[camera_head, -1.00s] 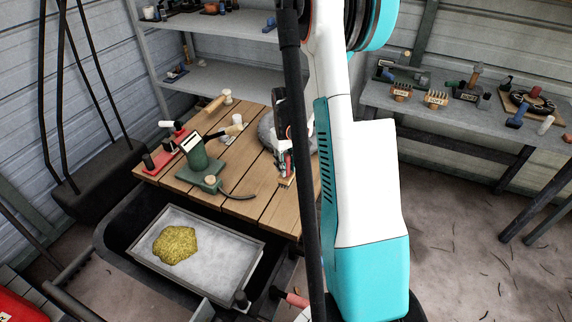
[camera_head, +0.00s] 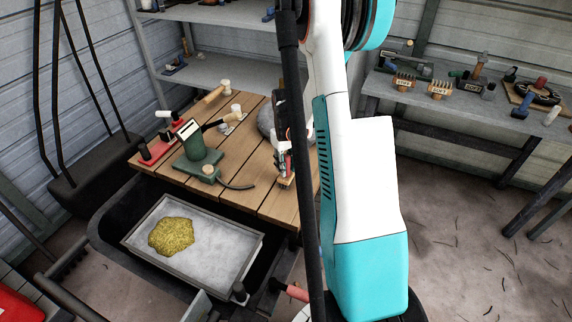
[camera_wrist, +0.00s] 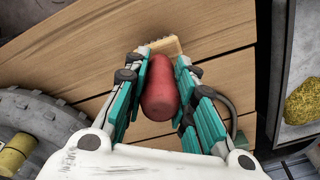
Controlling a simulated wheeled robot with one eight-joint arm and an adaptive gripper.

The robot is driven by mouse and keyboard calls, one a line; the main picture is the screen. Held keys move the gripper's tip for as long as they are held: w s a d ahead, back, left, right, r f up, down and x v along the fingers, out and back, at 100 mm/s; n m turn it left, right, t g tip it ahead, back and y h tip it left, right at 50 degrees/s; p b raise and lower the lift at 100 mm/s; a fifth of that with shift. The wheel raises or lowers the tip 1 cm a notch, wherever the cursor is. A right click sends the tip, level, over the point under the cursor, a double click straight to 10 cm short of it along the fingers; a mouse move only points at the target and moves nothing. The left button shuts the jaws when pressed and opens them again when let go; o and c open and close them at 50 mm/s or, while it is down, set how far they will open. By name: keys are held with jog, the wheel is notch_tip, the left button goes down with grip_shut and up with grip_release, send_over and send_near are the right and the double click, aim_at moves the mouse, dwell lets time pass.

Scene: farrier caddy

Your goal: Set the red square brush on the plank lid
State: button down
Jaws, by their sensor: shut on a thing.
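The red brush (camera_wrist: 160,92) is between the fingers of my gripper (camera_wrist: 165,72) in the wrist view, its pale bristle end (camera_wrist: 166,45) showing beyond the fingertips. In the head view my gripper (camera_head: 284,160) is over the right part of the plank lid (camera_head: 262,195), with the bristles (camera_head: 287,182) below it, close to the planks. The lid also fills much of the wrist view (camera_wrist: 75,48). I cannot tell whether the bristles touch the planks. My arm hides the lid's right side.
A green device (camera_head: 197,145) with a dark cable stands on the lid, left of my gripper. A red base with dark knobs (camera_head: 158,150) is at its left edge. A grey round object (camera_head: 266,120) lies behind my gripper. A tray (camera_head: 225,262) with a yellow mound sits in front.

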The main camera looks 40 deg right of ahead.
jog(key=shift+f+b, duration=0.4)
jog(key=shift+f, duration=0.1)
jog(key=c, duration=1.2)
grip_release()
jog(key=shift+c, duration=0.2)
notch_tip(320, 180, up, 12)
